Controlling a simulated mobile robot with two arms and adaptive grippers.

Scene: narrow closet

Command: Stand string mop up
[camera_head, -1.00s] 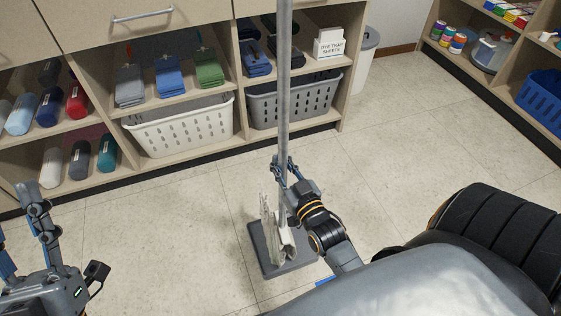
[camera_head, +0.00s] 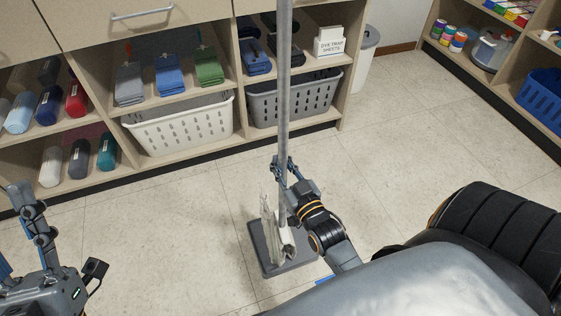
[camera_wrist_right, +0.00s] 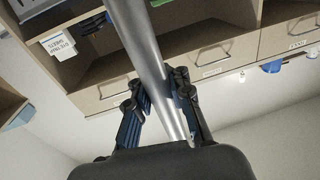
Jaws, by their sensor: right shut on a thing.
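The string mop has a long grey metal handle (camera_head: 284,90) that stands upright in the head view and runs out of the top of the picture. Its pale string head (camera_head: 277,235) hangs at the bottom over a grey flat mat (camera_head: 262,245) on the floor. My right gripper (camera_head: 284,170) is shut on the handle just above the mop head. In the right wrist view the handle (camera_wrist_right: 150,60) passes between the two fingers (camera_wrist_right: 160,105). Whether the strings touch the mat is hard to tell. My left gripper (camera_head: 28,200) is at the left edge, away from the mop; its jaw state is unclear.
Shelves behind hold a white basket (camera_head: 180,125), a grey basket (camera_head: 295,98), folded towels and rolled towels. A white bin (camera_head: 365,60) stands beside them. A right shelf holds a blue basket (camera_head: 543,97). The tile floor (camera_head: 430,135) between is clear.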

